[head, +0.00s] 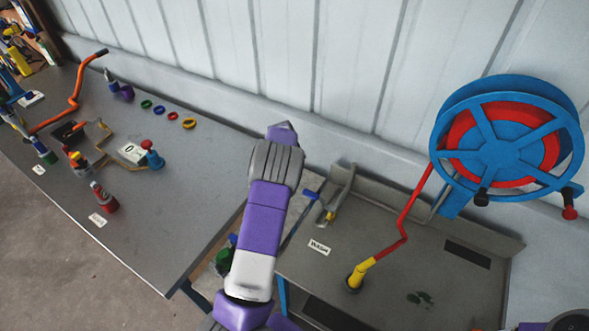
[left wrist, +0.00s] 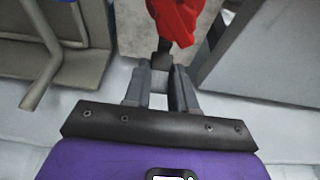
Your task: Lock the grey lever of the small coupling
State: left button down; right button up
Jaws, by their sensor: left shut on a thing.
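My left gripper (left wrist: 162,75) is shut on a small dark piece (left wrist: 162,58) in the left wrist view. A red body (left wrist: 174,20) sits just beyond that piece, cut off by the top edge; I cannot tell if the two are joined. In the head view my purple left arm reaches up over the gap between the two benches and hides its gripper and whatever it holds. I cannot pick out a grey lever or say for sure which fitting is the small coupling. My right gripper is not in view.
The left bench (head: 180,220) carries several coloured fittings, an orange hose (head: 75,90) and coloured rings (head: 172,116). The wash bench (head: 300,268) holds a tap (head: 340,195) and a red hose (head: 405,220). A blue reel (head: 505,145) stands at the right wall.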

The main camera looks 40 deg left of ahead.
pick_arm(q)
jog(key=shift+s+a+r+t+b, duration=0.1)
jog(key=shift+s+r+t+b, duration=0.1)
jog(key=shift+t+b, duration=0.2)
jog(key=c, duration=0.9)
grip_release()
jog(key=shift+f, duration=0.1)
jog(key=v, duration=0.7)
jog(key=shift+r+p, duration=0.3)
jog(key=shift+p, duration=0.1)
